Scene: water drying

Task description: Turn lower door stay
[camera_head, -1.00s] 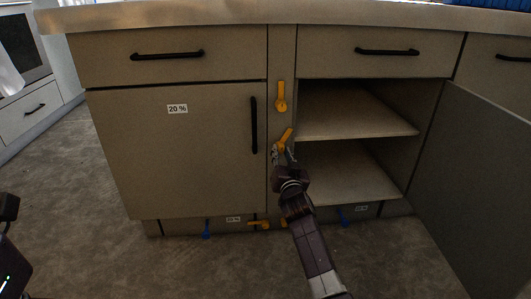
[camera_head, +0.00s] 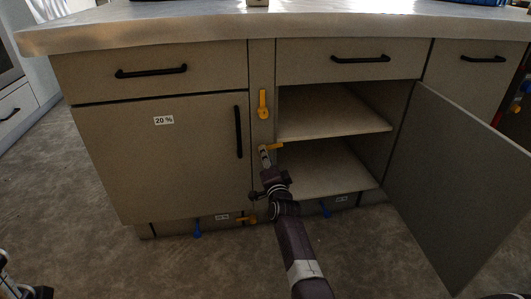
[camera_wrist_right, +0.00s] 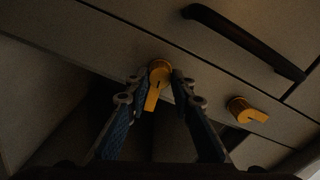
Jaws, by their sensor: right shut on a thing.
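The lower door stay (camera_head: 275,146) is a small yellow turn-piece on the narrow post between the closed left door and the open cupboard. Its arm points right, across the edge of the cupboard opening. My right gripper (camera_head: 265,153) is shut on it, reaching up from below. In the right wrist view the stay (camera_wrist_right: 157,78) sits between the two fingertips (camera_wrist_right: 160,82) of that gripper. The yellow upper door stay (camera_head: 263,104) sits higher on the post, with its arm pointing up; it also shows in the right wrist view (camera_wrist_right: 246,110).
The closed left door (camera_head: 180,165) has a black upright handle (camera_head: 239,132) close to the post. The right door (camera_head: 450,180) stands wide open. The cupboard's shelf (camera_head: 325,122) is bare.

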